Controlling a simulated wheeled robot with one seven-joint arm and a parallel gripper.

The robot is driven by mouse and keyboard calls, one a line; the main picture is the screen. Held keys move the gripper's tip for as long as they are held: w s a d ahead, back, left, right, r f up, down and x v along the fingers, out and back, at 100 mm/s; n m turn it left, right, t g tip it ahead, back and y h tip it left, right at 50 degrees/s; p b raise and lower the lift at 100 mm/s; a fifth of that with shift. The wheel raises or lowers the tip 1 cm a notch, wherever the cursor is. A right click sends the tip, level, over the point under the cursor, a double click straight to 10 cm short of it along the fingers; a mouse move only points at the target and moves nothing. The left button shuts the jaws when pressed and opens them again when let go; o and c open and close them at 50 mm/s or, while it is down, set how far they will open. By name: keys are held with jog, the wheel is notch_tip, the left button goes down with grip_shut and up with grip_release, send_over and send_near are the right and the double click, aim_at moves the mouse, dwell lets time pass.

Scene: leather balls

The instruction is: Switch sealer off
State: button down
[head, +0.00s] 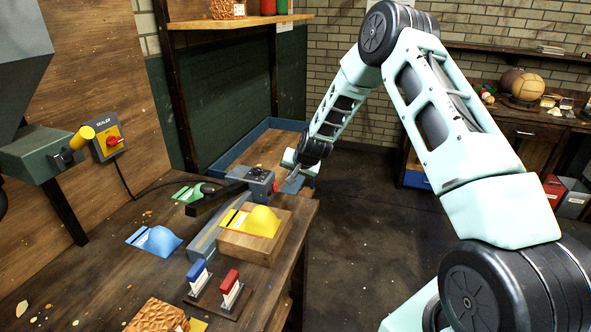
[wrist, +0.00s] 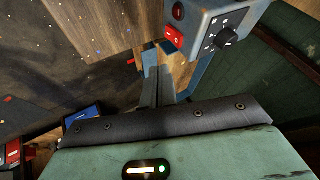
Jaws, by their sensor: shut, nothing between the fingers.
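The sealer (head: 259,181) is a grey-blue unit with a long dark arm at the right edge of the workbench. In the wrist view its control box (wrist: 222,22) shows a black dial (wrist: 228,36), a red rocker switch (wrist: 174,36) and a round red part above the rocker. A wall box (head: 105,133) labelled SEALER carries a red rotary knob (head: 114,141). My gripper (head: 283,184) is beside the right end of the sealer. In the wrist view its fingers (wrist: 157,78) are together and empty, a little below and left of the rocker; contact cannot be told.
A yellow pouch (head: 254,221) lies on a wooden block in front of the sealer. A blue-edged tray (head: 232,150) lies behind. Floor right of the bench is clear.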

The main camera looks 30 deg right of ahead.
jog(key=shift+w+a+r+b+v, duration=0.1)
jog(key=shift+b+v, duration=0.15)
jog(key=shift+v, duration=0.65)
jog(key=shift+w+a+r+b+v, duration=0.1)
jog(key=shift+a+b+v, duration=0.1)
jog(key=shift+v, duration=0.7)
jog(key=shift+w+a+b+v, duration=0.1)
jog(key=shift+b+v, duration=0.15)
jog(key=shift+v, duration=0.7)
jog(key=s+a+r+n+g+y, duration=0.1)
jog(key=s+a+r+n, duration=0.2)
jog(key=s+a, duration=0.45)
jog(key=s+a+r+n+g+y+b, duration=0.1)
jog(key=s+a+r+n+g, duration=0.3)
jog(key=a, duration=0.6)
jog(key=s+a+r+n+t+y, duration=0.1)
jog(key=s+a+n, duration=0.1)
jog(key=s+a, duration=0.6)
jog(key=s+a+n+g+h, duration=0.1)
jog(key=s+a+n, duration=0.1)
jog(key=s, duration=1)
jog(key=s+a+r+n+g+h, duration=0.1)
jog(key=s+n, duration=0.4)
jog(key=s, duration=0.6)
jog(key=shift+s+a+r+n+g+b, duration=0.25)
jog(key=shift+s+a+g+b, duration=0.2)
jog(key=shift+g, duration=0.25)
jog(key=shift+w, duration=0.1)
